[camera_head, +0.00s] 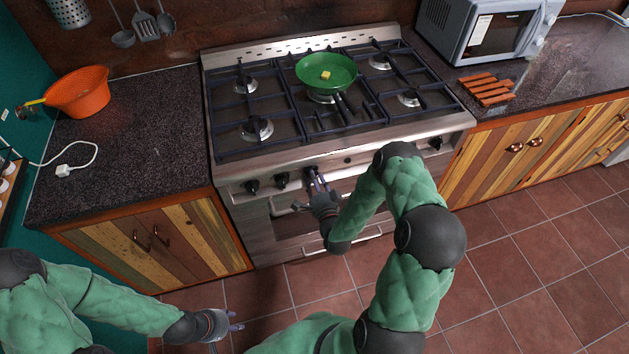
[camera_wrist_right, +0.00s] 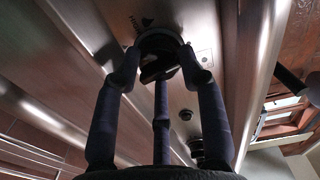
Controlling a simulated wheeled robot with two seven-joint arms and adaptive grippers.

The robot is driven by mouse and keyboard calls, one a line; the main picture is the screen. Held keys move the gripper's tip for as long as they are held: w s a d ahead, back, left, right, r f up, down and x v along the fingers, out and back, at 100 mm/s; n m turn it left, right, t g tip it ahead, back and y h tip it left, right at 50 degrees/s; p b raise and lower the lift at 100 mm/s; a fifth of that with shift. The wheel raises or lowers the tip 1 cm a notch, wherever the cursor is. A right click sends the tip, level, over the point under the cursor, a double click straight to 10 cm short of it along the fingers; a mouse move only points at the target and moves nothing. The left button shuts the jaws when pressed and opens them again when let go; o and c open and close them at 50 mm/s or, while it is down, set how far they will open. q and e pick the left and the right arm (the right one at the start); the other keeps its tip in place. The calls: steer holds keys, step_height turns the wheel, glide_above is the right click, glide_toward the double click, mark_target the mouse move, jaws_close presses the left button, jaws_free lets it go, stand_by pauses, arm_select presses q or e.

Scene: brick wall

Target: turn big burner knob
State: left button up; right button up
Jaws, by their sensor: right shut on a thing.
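The stove (camera_head: 345,155) has a row of black knobs along its steel front panel. My right gripper (camera_head: 316,174) is at the middle of this panel, with its fingers up against it. In the right wrist view the fingers (camera_wrist_right: 161,75) are closed around a round black knob (camera_wrist_right: 158,42), the big burner knob by its middle place. Its face is partly hidden by the fingers. A green pan (camera_head: 318,68) with a small yellow piece in it sits on the middle burner. My left gripper (camera_head: 236,325) is low at the bottom left, over the floor, apart from everything; its finger opening is too small to tell.
Other knobs (camera_head: 252,186) are to the left of my right gripper, and one knob (camera_head: 435,143) is at the far right. The oven handle (camera_head: 345,238) runs below. An orange bowl (camera_head: 79,92) stands on the left counter; a microwave (camera_head: 488,30) and wooden trivet (camera_head: 486,89) are right.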

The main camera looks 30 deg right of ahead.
steer(key=shift+s+f+n+b, duration=0.15)
steer(key=shift+n+b, duration=1.3)
steer(key=shift+n, duration=2.4)
steer(key=shift+w+f+n+b, duration=0.15)
steer(key=shift+n+b, duration=1.25)
steer(key=shift+n, duration=2.45)
steer(key=shift+s, duration=0.15)
steer(key=o, duration=1.2)
steer(key=shift+r, duration=0.1)
steer(key=v, duration=1.2)
